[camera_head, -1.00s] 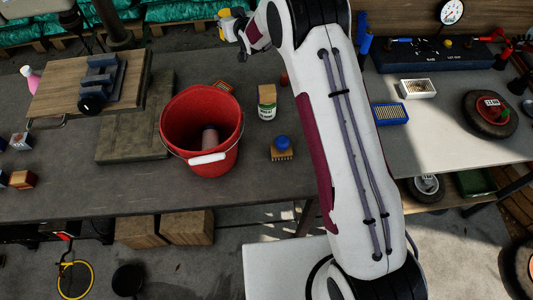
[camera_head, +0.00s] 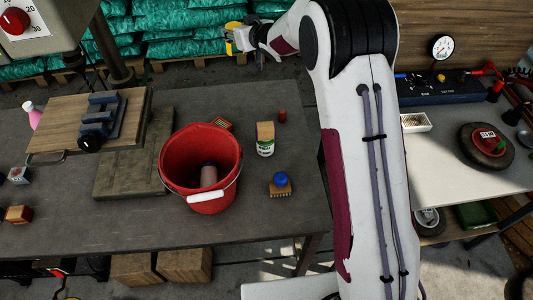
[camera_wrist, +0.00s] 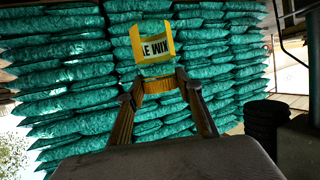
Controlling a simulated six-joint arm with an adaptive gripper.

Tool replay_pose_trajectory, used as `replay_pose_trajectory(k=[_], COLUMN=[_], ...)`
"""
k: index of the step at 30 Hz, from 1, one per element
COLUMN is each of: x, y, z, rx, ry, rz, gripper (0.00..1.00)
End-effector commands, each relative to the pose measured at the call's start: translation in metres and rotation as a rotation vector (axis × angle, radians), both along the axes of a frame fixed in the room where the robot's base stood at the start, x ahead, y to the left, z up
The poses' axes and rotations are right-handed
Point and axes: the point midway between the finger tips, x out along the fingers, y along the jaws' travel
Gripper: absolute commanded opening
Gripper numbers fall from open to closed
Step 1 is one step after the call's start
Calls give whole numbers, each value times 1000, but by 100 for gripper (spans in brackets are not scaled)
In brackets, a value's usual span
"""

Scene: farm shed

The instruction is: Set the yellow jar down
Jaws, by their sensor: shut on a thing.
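My gripper (camera_head: 241,40) is shut on the yellow jar (camera_head: 233,38), small and partly hidden at the top of the head view. In the wrist view, the fingers of my gripper (camera_wrist: 160,86) close on the lower part of the yellow jar (camera_wrist: 143,32), which has a white label with black lettering. The jar is held in the air, with green sacks behind it. It appears past the far edge of the dark workbench (camera_head: 90,230) in the head view. I cannot tell its height.
A red bucket (camera_head: 210,200) holding a cylinder (camera_head: 208,175), a white-green can (camera_head: 265,146) and a brush with a blue knob (camera_head: 280,184) stand on the bench. A board with a vise (camera_head: 98,122) is left. Green sacks (camera_head: 185,47) are stacked behind.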

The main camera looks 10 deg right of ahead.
Motion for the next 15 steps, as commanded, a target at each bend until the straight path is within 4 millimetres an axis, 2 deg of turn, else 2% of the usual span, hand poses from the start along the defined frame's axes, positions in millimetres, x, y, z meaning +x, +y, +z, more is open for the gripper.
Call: replay_pose_trajectory(k=[8,15], x=[-20,-53], y=[-23,-42], z=[6,6], rx=[0,1], ry=[0,2], rz=[74,182], gripper=[0,0])
